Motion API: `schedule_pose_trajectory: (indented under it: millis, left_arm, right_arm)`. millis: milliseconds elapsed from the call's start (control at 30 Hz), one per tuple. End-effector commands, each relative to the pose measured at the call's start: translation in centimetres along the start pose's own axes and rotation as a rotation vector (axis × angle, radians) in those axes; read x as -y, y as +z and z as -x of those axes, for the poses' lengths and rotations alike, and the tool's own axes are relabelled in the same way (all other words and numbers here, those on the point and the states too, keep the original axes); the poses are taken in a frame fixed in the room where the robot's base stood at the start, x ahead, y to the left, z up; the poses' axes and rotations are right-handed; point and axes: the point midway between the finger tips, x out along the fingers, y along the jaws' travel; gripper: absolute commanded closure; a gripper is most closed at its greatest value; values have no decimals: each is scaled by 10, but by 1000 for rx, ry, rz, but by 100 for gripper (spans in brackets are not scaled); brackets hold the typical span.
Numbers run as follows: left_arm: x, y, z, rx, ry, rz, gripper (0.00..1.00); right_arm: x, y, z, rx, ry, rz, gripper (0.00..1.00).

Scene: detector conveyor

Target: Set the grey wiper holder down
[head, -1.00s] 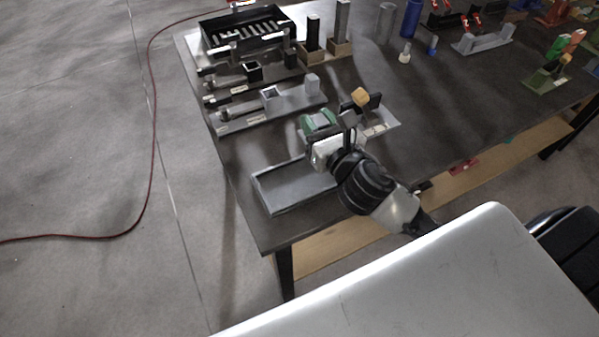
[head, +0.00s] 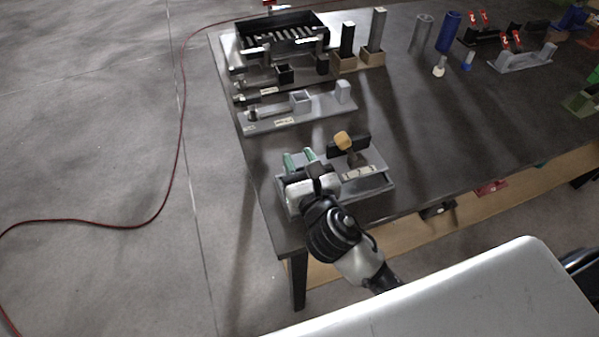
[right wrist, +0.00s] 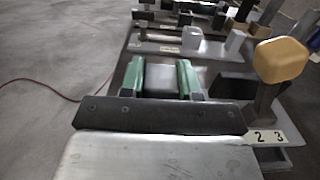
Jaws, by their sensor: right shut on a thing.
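The grey wiper holder (head: 359,173) is at the near corner of the table, with a numbered label strip on it. My right gripper (head: 299,158), with green fingers, is shut on the holder's left part; the wrist view shows grey between the fingers (right wrist: 160,80). The holder is over a grey tray (head: 381,194) and hides much of it; I cannot tell whether they touch. My left gripper is not in view.
Behind the tray lies a light grey fixture (head: 285,121) with small blocks, then a black ribbed tray (head: 283,35). Wooden-based posts (head: 372,58) stand at the back.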

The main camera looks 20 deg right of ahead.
Motion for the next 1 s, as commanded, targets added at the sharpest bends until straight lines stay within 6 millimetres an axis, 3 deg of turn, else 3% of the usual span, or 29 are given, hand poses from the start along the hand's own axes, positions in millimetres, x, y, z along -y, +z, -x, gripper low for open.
schedule_pose_trajectory:
  millis: [100, 200, 1000]
  left_arm:
    - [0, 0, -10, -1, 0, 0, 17]
    - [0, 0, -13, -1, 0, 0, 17]
    - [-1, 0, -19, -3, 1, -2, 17]
  right_arm:
    - [0, -22, 0, -2, -1, 1, 100]
    - [0, -31, 0, -1, 0, 0, 100]
    - [0, -46, 0, -3, 1, 2, 100]
